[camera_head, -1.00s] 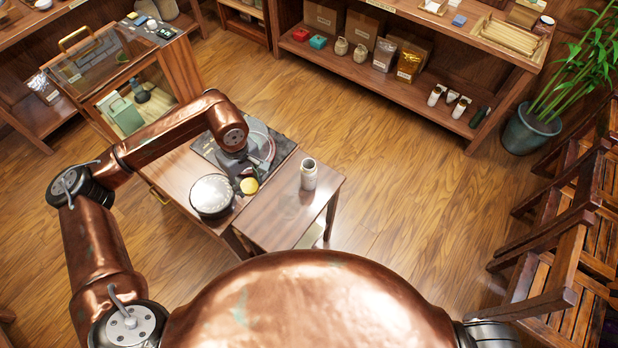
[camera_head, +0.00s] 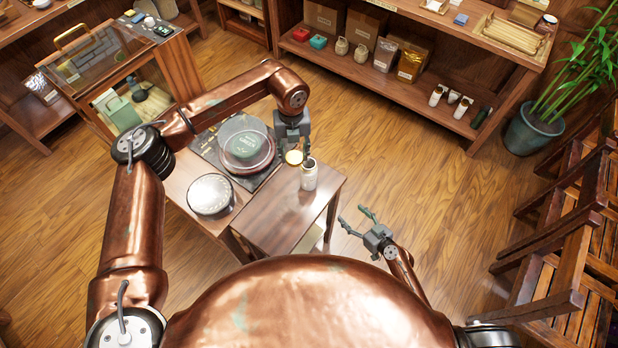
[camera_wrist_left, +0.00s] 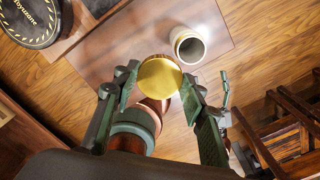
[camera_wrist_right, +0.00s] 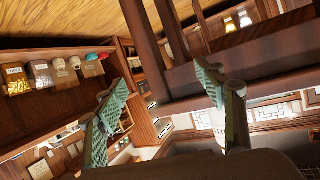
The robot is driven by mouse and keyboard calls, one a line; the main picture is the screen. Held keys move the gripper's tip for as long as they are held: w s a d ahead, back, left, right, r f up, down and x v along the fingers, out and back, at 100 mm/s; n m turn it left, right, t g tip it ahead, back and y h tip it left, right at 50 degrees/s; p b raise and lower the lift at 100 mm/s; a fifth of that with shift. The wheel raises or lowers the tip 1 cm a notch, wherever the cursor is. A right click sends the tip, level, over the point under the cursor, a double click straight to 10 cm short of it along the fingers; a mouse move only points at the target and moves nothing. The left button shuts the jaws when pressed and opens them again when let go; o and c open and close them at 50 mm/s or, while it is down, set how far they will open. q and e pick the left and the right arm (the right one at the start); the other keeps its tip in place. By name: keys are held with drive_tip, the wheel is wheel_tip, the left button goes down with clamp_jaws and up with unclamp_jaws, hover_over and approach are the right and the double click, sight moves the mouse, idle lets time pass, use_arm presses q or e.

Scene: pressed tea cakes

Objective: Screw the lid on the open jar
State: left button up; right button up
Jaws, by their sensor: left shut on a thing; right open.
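The open jar (camera_head: 309,178), white with a dark open mouth, stands upright on the small wooden table (camera_head: 283,218). It also shows in the left wrist view (camera_wrist_left: 188,46). My left gripper (camera_head: 292,150) is shut on the gold lid (camera_head: 294,157), held just left of the jar's mouth and not on it. In the left wrist view the lid (camera_wrist_left: 160,77) sits between the fingertips, apart from the jar. My right gripper (camera_head: 353,215) is open and empty, off the table's right side. Its spread fingers show in the right wrist view (camera_wrist_right: 163,97), with nothing between them.
A round tin (camera_head: 211,195) and a dark tray with a clear-covered round green piece (camera_head: 246,143) are left of the jar. A glass-fronted cabinet (camera_head: 125,85) stands further left. A shelf (camera_head: 420,75) is at the back, wooden chairs (camera_head: 560,245) at the right.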

sight(314, 174)
use_arm(q)
drive_tip(key=w+d+n, duration=0.1)
drive_tip(key=n, duration=0.2)
drive_tip(key=w+d+n, duration=0.1)
drive_tip(key=d+n, duration=0.1)
drive_tip(key=n, duration=0.2)
drive_tip(key=w+d+n, duration=0.1)
drive_tip(key=n, duration=0.2)
drive_tip(key=shift+w+d+f+n+b, duration=0.1)
drive_tip(key=shift+w+d+n+b, duration=0.1)
drive_tip(key=shift+n+b, duration=0.15)
use_arm(e)
drive_tip(key=a+r+n+y, duration=0.1)
drive_tip(key=a+r, duration=0.3)
drive_tip(key=r, duration=0.4)
drive_tip(key=w+a+r+n+t+y, duration=0.1)
drive_tip(key=a+r+y, duration=0.3)
drive_tip(key=r, duration=0.5)
drive_tip(key=shift+w+a+r+n, duration=0.2)
drive_tip(key=shift+a+r+n, duration=0.1)
drive_tip(key=shift+a+n, duration=0.25)
use_arm(q)
drive_tip(key=shift+s, duration=0.1)
use_arm(e)
drive_tip(key=shift+d, duration=0.1)
drive_tip(key=x, duration=1.2)
drive_tip(key=shift+w+d+r, duration=0.1)
drive_tip(key=shift+w, duration=0.05)
